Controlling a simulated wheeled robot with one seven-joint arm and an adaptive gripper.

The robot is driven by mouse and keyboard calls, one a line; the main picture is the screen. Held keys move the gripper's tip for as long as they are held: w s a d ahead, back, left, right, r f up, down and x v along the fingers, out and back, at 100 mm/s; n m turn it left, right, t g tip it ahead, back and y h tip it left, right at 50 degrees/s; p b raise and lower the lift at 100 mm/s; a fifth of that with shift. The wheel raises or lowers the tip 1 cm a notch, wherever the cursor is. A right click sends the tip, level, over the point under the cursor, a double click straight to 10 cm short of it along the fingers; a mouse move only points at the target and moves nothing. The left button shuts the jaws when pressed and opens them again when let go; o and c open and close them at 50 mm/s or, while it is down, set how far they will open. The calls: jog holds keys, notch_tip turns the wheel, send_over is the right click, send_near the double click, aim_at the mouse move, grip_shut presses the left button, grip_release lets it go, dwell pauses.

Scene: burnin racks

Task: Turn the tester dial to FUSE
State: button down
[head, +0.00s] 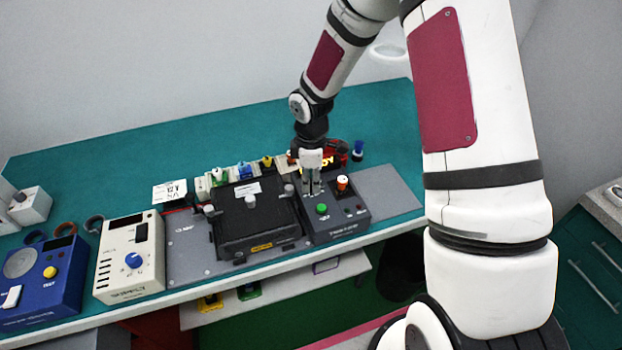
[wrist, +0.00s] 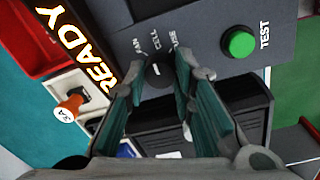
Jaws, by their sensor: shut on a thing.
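The tester is a dark grey box (head: 347,220) at the right of the bench row, with a green TEST button (wrist: 241,43) and a glowing READY display (wrist: 93,62). Its black dial (wrist: 155,67) shows in the wrist view, with the labels FAN, one I cannot read surely, and FUSE around it. My gripper (head: 312,191) points down at the tester. In the wrist view my gripper (wrist: 163,76) has its fingers shut on the dial, one on each side. The dial has a pale mark, but which label it points at I cannot tell. The fingers hide the dial in the head view.
An orange-topped plug marked 3A (wrist: 72,103) stands left of the dial in the wrist view. A black fixture box (head: 250,215) is left of the tester. A cream instrument with a blue knob (head: 130,275) and a blue instrument (head: 45,280) stand farther left. The teal bench behind is partly clear.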

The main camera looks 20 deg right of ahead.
jog(key=m, duration=0.4)
jog(key=shift+m, duration=0.3)
jog(key=m, duration=0.4)
jog(key=shift+m+b, duration=0.4)
jog(key=shift+a, duration=0.1)
jog(key=c, duration=1.3)
grip_release()
jog(key=shift+c, duration=0.2)
notch_tip(320, 180, up, 12)
jog(key=shift+a, duration=0.2)
jog(key=shift+s, duration=0.1)
